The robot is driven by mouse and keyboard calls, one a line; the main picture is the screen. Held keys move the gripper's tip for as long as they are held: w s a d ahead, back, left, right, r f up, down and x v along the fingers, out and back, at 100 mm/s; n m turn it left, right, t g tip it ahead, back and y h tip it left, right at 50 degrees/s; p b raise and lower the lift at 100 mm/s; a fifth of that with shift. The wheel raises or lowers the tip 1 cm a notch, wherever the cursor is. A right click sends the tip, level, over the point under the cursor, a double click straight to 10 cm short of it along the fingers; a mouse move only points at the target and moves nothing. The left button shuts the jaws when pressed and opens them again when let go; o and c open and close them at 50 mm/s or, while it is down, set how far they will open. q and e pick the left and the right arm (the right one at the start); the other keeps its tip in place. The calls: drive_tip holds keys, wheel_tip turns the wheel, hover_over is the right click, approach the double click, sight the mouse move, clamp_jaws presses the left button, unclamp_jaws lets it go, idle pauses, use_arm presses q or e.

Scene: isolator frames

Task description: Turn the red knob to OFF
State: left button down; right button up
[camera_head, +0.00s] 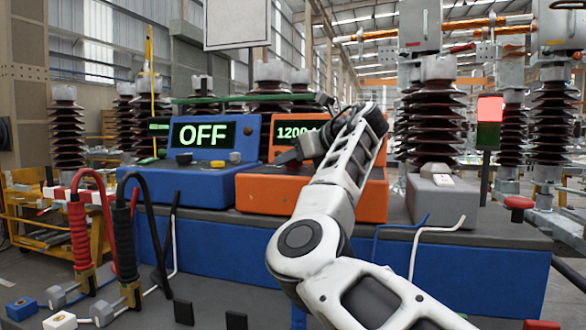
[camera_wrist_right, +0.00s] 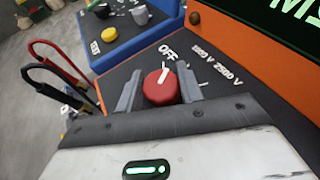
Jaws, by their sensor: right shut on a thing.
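The red knob (camera_wrist_right: 161,90) sits on the dark sloping panel of the orange device (camera_wrist_right: 232,50) in the right wrist view. Its white pointer mark is directed up toward the white OFF label (camera_wrist_right: 168,52). The voltage labels (camera_wrist_right: 217,66) lie to the right of it. My right gripper (camera_wrist_right: 160,91) has one finger on each side of the knob and is shut on it. My left gripper is not in view.
A blue device (camera_head: 180,186) with a display reading OFF stands left of the orange one. A grey box (camera_head: 430,200) and a red-green signal light (camera_head: 489,120) stand on the right. Red and black cable clamps (camera_head: 120,235) are at the front left.

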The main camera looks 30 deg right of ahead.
drive_tip(key=shift+r+n+g+y, duration=0.15)
drive_tip(key=shift+n+g+y, duration=0.25)
drive_tip(key=shift+n+y, duration=0.55)
drive_tip(key=shift+n+g+y+p, duration=0.6)
drive_tip(key=shift+n+y+p, duration=0.35)
drive_tip(key=shift+p, duration=0.2)
drive_tip(key=shift+y, duration=0.3)
drive_tip(key=shift+n+g+y+p, duration=0.3)
drive_tip(key=shift+n+g+p, duration=0.2)
drive_tip(key=shift+n+p, duration=0.1)
drive_tip(key=shift+f, duration=0.2)
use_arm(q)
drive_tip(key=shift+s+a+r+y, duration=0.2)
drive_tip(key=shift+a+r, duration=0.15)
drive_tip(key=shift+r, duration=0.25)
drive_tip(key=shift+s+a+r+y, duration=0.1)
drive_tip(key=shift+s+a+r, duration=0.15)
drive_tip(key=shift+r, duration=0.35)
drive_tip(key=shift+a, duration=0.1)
use_arm(e)
drive_tip(key=o, duration=1)
